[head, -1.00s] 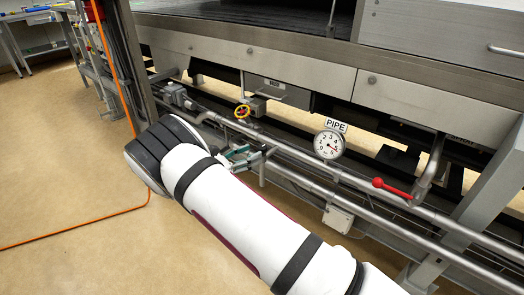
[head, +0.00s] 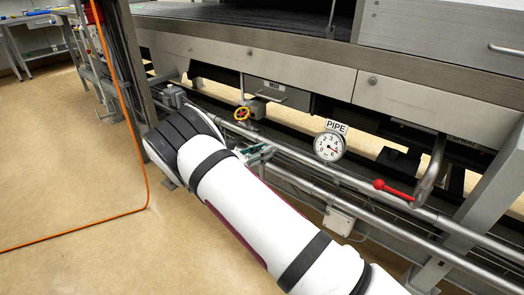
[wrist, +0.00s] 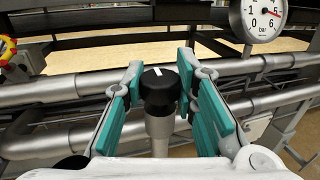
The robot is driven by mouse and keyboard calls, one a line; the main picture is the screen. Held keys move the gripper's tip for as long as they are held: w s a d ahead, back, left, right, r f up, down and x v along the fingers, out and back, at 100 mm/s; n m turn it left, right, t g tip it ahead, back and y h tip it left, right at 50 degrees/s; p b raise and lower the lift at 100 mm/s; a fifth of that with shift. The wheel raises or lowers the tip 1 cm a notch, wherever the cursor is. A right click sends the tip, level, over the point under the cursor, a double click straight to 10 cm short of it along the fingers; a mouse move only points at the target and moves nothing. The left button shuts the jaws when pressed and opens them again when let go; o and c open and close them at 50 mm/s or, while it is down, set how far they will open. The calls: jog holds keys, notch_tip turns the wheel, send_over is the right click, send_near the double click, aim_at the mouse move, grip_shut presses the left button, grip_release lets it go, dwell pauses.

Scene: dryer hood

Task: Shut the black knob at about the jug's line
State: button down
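The black knob (wrist: 160,85) stands upright on a light metal stem in the wrist view, with a short white mark on its top. My gripper (wrist: 160,72) has its teal fingers apart, one on each side of the knob. In the head view my gripper (head: 260,152) is at the pipes, beyond my white arm; the knob cannot be made out there. A round pressure gauge (head: 329,146) under a "PIPE" sign sits to its right; it also shows in the wrist view (wrist: 257,17). No jug is visible.
Long metal pipes (head: 305,160) run beside and behind my gripper. The machine's steel frame (head: 300,76) overhangs. Open floor (head: 80,190) lies at left.

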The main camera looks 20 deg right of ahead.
jog(key=shift+s+r+n+t+y+p, duration=0.15)
jog(key=shift+n+t+y+p, duration=0.25)
jog(key=shift+n+t+p, duration=0.45)
jog(key=n+t+y+p, duration=0.1)
jog(key=t+p, duration=0.1)
jog(key=shift+p, duration=0.3)
jog(key=n+t+y+p, duration=0.2)
jog(key=shift+t+p, duration=0.25)
jog(key=shift+p, duration=0.05)
jog(key=shift+n+t+y+p, duration=0.35)
jog(key=shift+t+y+p, duration=0.05)
jog(key=shift+y+p, duration=0.1)
jog(key=c, duration=1.3)
grip_release()
jog(key=shift+a, duration=0.1)
